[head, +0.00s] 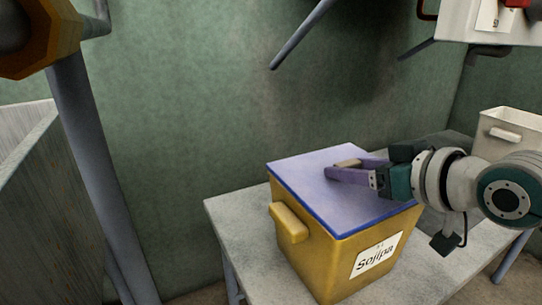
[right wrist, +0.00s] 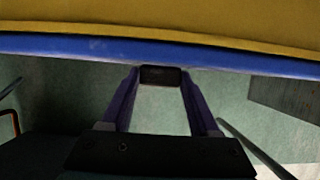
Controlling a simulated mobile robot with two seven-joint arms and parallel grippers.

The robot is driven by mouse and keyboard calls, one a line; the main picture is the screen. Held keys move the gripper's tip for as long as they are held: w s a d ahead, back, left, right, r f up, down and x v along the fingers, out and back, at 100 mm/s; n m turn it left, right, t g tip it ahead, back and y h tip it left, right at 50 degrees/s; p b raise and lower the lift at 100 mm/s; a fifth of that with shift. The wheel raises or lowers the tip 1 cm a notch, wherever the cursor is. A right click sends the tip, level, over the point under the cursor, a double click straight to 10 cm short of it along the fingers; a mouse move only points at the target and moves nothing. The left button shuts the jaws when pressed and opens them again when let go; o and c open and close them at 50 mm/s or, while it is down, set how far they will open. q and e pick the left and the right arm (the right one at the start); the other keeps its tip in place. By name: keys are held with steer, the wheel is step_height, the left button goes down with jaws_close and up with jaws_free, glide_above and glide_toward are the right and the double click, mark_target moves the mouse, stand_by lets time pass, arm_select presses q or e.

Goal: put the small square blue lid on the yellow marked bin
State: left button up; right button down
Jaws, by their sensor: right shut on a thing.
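The square blue lid (head: 312,180) lies over the top of the yellow bin (head: 318,254), lined up with its rim. I see no clear gap between them in the head view. The bin stands upright and bears a white label reading "Sojipa" (head: 377,256). My right gripper (head: 342,171) is shut on the lid's small handle (head: 347,163), with its purple fingers just above the lid. In the right wrist view the fingers (right wrist: 160,78) close on a dark piece beside the lid's blue edge (right wrist: 70,46); the yellow bin (right wrist: 230,22) fills the top. My left gripper is out of view.
The bin stands on a grey table (head: 226,215), with bare room at its left. A white bin (head: 510,128) stands at the right behind my right arm. A grey metal container (head: 28,185) and a post (head: 88,160) are at the left. A green wall (head: 200,90) is behind.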

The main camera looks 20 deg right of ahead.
steer(key=shift+c, duration=0.2)
jaws_free()
steer(key=shift+s, duration=0.1)
